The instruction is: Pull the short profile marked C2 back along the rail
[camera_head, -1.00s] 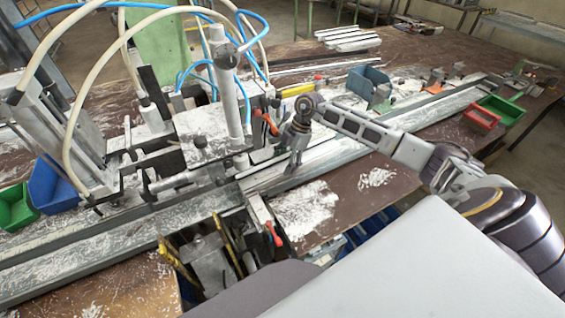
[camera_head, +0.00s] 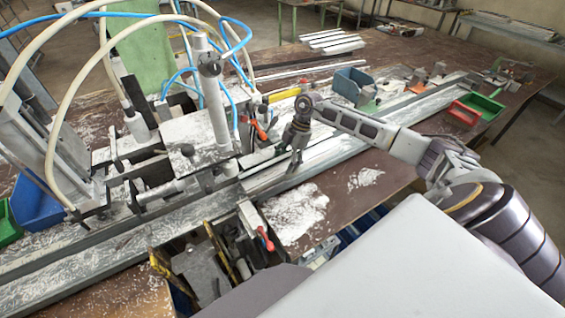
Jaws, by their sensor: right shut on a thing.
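My right gripper (camera_head: 294,167) comes in from the right and points down at the rail (camera_head: 105,252), just right of the clamp machine (camera_head: 198,138). It is shut on a pale, narrow profile (camera_head: 271,181) that lies along the rail. I take this for the short profile, but no C2 mark is readable and the fingers hide part of it. The profile's far end is hard to tell from the pale rail. My left gripper is not in view.
A blue bin (camera_head: 37,203) is at the left. A blue-grey bin (camera_head: 352,84), a red tray (camera_head: 465,112) and a green tray (camera_head: 485,106) are at the right. White shavings (camera_head: 296,208) lie on the bench.

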